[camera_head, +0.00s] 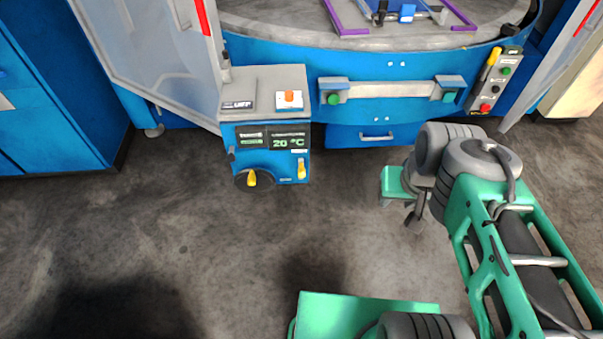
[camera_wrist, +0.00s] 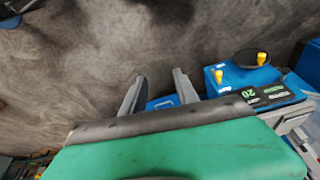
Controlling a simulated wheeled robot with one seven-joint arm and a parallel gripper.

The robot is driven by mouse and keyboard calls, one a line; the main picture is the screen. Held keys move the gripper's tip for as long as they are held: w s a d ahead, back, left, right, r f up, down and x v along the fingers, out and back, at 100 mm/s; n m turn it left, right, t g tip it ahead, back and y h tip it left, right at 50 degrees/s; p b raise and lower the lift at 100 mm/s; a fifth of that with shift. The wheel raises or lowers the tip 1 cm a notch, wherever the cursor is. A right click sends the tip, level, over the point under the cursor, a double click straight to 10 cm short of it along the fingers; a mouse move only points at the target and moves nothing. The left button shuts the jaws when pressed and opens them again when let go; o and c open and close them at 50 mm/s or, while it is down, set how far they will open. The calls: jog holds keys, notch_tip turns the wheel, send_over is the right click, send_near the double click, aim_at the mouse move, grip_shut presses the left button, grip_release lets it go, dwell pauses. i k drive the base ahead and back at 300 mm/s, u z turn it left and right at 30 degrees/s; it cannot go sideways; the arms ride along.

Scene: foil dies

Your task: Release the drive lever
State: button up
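The blue control box (camera_head: 268,160) has a yellow handle on a round black disc (camera_head: 252,178) and a second yellow handle (camera_head: 301,169) to its right. Both handles also show in the wrist view, the disc handle (camera_wrist: 261,58) and the other handle (camera_wrist: 219,76). Another yellow handle (camera_head: 494,57) is on the grey button panel at the far right. No label shows which is the drive lever. My gripper (camera_head: 412,214) is right of the control box, apart from it. In the wrist view its two fingers (camera_wrist: 158,85) are spread with nothing between them.
The blue machine has a grey bar handle (camera_head: 390,90) with green end buttons and a blue drawer (camera_head: 376,136) below. A grey door (camera_head: 150,60) hangs open at left, near a blue cabinet (camera_head: 50,90). The floor (camera_head: 190,240) before the control box is clear.

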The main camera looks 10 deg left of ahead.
aim_at(302, 171)
jog(key=u, duration=0.45)
jog(key=k, duration=0.2)
jog(key=u, duration=1)
jog(key=i, duration=0.5)
jog(key=u, duration=0.05)
